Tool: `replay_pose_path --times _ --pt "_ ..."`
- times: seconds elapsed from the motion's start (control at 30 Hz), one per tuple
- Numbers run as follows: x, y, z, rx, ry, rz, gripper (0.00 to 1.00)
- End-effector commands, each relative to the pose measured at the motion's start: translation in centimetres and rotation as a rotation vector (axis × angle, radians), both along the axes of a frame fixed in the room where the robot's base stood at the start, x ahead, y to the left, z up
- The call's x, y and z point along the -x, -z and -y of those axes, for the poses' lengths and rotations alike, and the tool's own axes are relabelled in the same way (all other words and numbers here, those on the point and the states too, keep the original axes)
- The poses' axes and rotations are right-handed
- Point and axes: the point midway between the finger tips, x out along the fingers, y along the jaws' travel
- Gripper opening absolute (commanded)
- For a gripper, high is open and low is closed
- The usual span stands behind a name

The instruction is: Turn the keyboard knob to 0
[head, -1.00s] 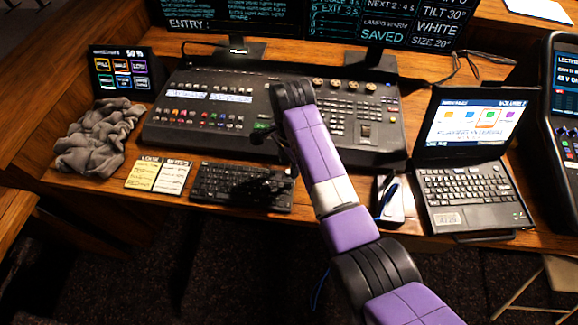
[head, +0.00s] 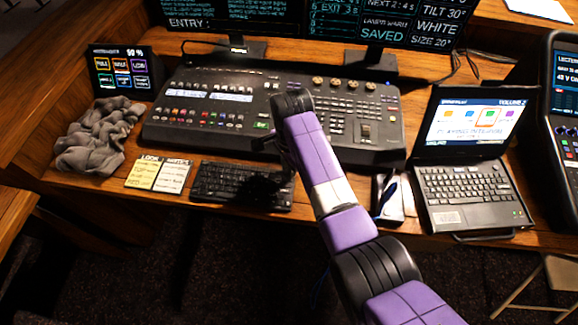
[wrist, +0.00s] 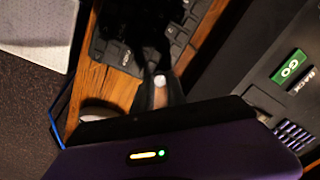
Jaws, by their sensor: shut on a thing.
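The black keyboard (head: 235,184) lies on the wooden desk, in front of the large console; its right end is in the shadow of my arm. In the wrist view the keyboard (wrist: 183,18) is at the top, partly under a black shadow. A small pale round top, which looks like the knob (wrist: 161,79), shows at the fingertips of my gripper (wrist: 160,92). My gripper is shut on it, close to the keyboard's edge. The knob's marks and its setting cannot be read. In the head view my arm hides the knob and most of the gripper.
The console (head: 210,120) stands close behind the keyboard; its green GO button (wrist: 290,66) is near my gripper. Note cards (head: 157,175) and a grey cloth (head: 98,140) lie left. A black and white device (head: 389,198) and a laptop (head: 470,190) are right.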

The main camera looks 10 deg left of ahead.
Motion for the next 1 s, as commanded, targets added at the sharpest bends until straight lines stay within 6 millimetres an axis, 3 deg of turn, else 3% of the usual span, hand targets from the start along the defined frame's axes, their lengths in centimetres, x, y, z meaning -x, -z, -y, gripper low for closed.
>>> replay_pose_path --times 0.37,1.0 --pt "-0.03 -0.1 -0.02 -0.001 -0.143 -0.001 0.0" --pt "-0.19 -0.07 -0.02 0.0 -0.724 0.001 0.0"
